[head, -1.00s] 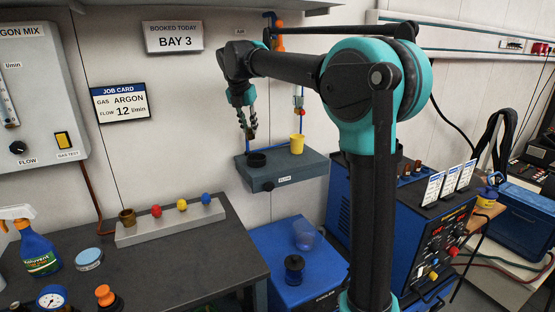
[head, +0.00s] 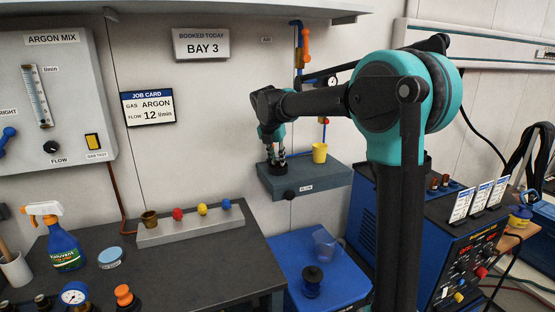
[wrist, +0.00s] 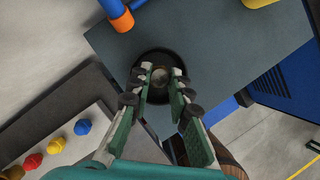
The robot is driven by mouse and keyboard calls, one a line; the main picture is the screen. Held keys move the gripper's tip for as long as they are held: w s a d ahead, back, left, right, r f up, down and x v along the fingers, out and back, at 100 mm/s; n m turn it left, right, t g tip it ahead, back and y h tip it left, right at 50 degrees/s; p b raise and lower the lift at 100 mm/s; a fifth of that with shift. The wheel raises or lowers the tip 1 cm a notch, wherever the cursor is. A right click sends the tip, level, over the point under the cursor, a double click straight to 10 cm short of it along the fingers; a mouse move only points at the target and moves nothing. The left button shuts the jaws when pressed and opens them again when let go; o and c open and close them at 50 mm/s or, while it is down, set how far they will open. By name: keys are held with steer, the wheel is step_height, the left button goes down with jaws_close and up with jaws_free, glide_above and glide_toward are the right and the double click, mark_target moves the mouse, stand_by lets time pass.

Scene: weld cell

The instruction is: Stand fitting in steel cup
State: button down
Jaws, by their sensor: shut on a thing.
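My gripper (head: 276,158) points down over the small shelf on the wall and is shut on the fitting. In the wrist view the fitting (wrist: 160,74) shows as a small round greyish top between the fingertips (wrist: 158,82). A dark round cup (wrist: 152,54) surrounds the fitting and fingertips as seen from above; I take it for the steel cup. Whether the fitting's lower end touches the cup's floor is hidden.
The grey shelf (head: 318,180) also bears a yellow cup (head: 320,153), right of my gripper. An orange-and-blue pipe (wrist: 122,20) is close by in the wrist view. A rack (head: 190,231) with coloured knobs stands on the bench at left. A blue box (head: 300,262) is below.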

steer(key=c, duration=1.7)
jaws_free()
steer(key=shift+f, duration=0.1)
steer(key=v, duration=1.2)
steer(key=s+d+f+m+y, duration=0.1)
steer(key=s+d+f+m, duration=0.4)
steer(key=d+f+m, duration=0.25)
steer(key=s+d+f+m, duration=0.5)
steer(key=d+f+m, duration=0.2)
steer(key=f+m, duration=0.15)
steer(key=s+d+f+m, duration=0.4)
steer(key=s+f+m, duration=0.3)
steer(key=s+f, duration=0.2)
steer(key=s+d+f+m, duration=0.4)
steer(key=s+f+m, duration=0.4)
steer(key=s, duration=0.2)
steer(key=shift+f+m+y, duration=0.3)
steer(key=shift+f+y, duration=0.1)
